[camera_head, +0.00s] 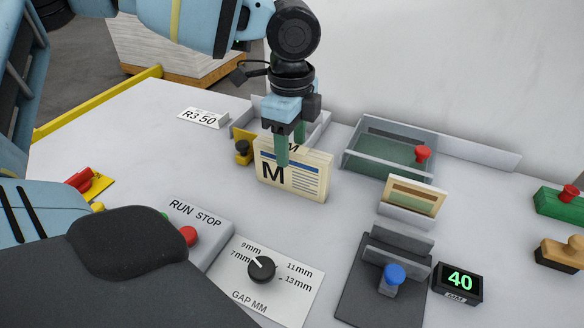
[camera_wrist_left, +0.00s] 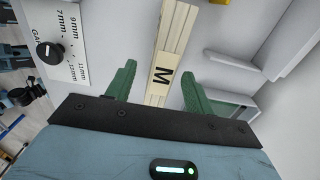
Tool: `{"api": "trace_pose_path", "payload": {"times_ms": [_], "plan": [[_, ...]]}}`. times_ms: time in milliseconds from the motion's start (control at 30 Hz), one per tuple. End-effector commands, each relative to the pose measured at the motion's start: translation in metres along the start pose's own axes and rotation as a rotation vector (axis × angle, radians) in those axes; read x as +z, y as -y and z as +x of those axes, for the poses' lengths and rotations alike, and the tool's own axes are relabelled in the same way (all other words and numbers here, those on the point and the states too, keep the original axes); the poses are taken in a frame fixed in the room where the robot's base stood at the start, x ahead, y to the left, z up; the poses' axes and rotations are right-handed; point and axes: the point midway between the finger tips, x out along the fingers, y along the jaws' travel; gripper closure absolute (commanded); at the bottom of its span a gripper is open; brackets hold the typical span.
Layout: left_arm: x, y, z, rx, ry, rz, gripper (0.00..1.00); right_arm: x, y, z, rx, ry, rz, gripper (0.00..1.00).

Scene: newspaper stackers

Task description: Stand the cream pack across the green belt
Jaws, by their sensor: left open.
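The cream pack (camera_head: 290,178), marked with a black M and a picture of print, stands upright on its edge on the pale table. Its narrow top, also with an M, shows in the left wrist view (camera_wrist_left: 171,45). My left gripper (camera_head: 287,150) is above it, pointing down and open. One green finger hangs in front of the pack's face; in the left wrist view the pack lies between the two fingers with gaps on both sides. A green belt surface (camera_head: 392,153) lies between low grey walls to the right of the pack. My right gripper is not in view.
A grey-walled bay (camera_head: 318,127) is behind the pack. A red knob (camera_head: 422,153) is by the belt, with a cream card stand (camera_head: 413,196) in front. A blue-knobbed fixture (camera_head: 392,277), a 40 MM display (camera_head: 459,282), a gap dial (camera_head: 261,269) and a run/stop box (camera_head: 205,226) stand nearer.

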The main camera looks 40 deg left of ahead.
Motion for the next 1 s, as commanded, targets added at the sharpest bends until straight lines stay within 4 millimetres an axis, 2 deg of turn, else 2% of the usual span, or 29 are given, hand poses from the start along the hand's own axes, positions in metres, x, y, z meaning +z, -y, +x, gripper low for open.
{"api": "trace_pose_path", "payload": {"times_ms": [67,267,600,900,933,1000], "plan": [[0.001,0.0,0.009,0.003,0.001,0.0,0.47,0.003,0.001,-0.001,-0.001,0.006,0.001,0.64],[0.0,0.0,0.014,0.002,0.0,-0.001,0.47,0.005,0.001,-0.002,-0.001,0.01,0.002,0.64],[0.001,0.002,0.057,0.003,0.001,0.001,0.47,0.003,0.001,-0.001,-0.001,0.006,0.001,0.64],[0.001,0.003,0.061,-0.001,0.0,0.0,0.47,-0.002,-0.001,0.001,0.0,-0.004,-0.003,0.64],[0.001,0.003,0.061,-0.001,0.0,0.0,0.49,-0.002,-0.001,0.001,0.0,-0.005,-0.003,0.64],[0.001,0.003,0.061,0.0,0.0,0.0,0.58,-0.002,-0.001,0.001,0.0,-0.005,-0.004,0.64]]}}
